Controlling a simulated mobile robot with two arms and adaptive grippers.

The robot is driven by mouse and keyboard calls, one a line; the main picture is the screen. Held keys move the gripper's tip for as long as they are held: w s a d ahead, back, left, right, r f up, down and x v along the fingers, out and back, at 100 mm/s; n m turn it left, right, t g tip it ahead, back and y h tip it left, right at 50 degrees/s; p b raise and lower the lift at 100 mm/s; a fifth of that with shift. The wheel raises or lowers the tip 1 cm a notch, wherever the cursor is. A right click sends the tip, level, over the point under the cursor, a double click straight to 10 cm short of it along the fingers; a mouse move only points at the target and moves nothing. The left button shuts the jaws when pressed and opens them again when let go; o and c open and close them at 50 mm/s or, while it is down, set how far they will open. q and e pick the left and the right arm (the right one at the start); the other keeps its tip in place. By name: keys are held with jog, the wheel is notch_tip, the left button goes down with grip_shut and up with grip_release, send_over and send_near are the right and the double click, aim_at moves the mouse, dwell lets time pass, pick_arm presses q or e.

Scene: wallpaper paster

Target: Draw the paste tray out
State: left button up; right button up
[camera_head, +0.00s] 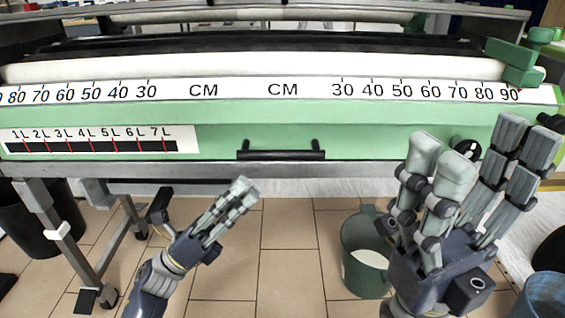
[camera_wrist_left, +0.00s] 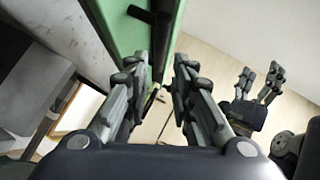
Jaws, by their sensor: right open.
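The paste tray shows as the green front (camera_head: 220,138) of the wallpaper paster, with a black bar handle (camera_head: 281,150) at its middle. The tray front looks flush with the machine. My left gripper (camera_head: 243,188) is below and slightly left of the handle, apart from it, its fingers pointing up and right. In the left wrist view its two fingers (camera_wrist_left: 170,65) are apart with nothing between them, and the black handle (camera_wrist_left: 150,16) lies beyond the tips. My right gripper (camera_head: 480,165) is open and empty in front of the machine's right part.
A dark bin (camera_head: 35,225) stands at the left by the machine's metal legs (camera_head: 65,240). A blue bucket (camera_head: 545,296) is at the lower right. The floor between is clear.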

aim_at(281, 151)
pick_arm(q)
jog(key=b+x, duration=0.1)
jog(key=x, duration=0.9)
jog(key=shift+d+r, duration=0.15)
jog(key=shift+d, duration=0.05)
grip_shut()
